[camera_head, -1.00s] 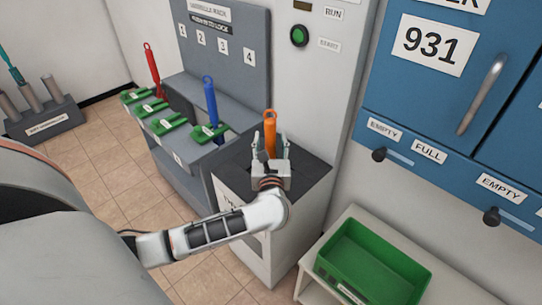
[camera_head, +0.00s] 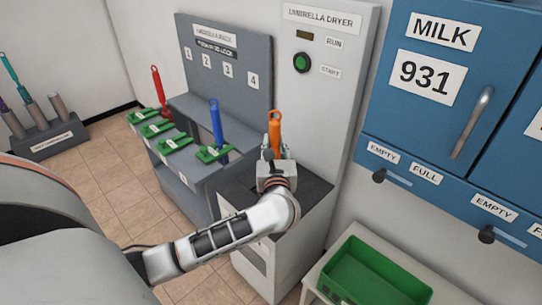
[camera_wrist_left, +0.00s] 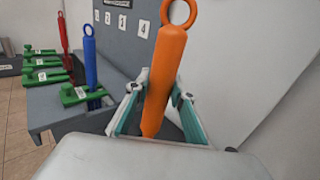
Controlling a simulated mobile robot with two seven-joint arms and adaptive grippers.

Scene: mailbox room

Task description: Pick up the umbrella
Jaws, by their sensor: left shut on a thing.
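An orange umbrella (camera_head: 275,132) stands upright at the umbrella dryer, its ring handle at the top. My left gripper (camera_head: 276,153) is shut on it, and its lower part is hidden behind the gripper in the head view. In the left wrist view the orange umbrella (camera_wrist_left: 164,75) leans slightly between the two fingers of my left gripper (camera_wrist_left: 157,105). A blue umbrella (camera_head: 217,122) and a red umbrella (camera_head: 158,92) stand in the grey umbrella rack (camera_head: 200,105) to the left. My right gripper does not show.
The umbrella dryer (camera_head: 330,100) has a green start button (camera_head: 302,62). Green clamps (camera_head: 174,145) line the rack's front. A green tray (camera_head: 374,278) sits on a white stand at lower right. Blue lockers (camera_head: 420,110) cover the right. A dark holder (camera_head: 45,143) stands at far left.

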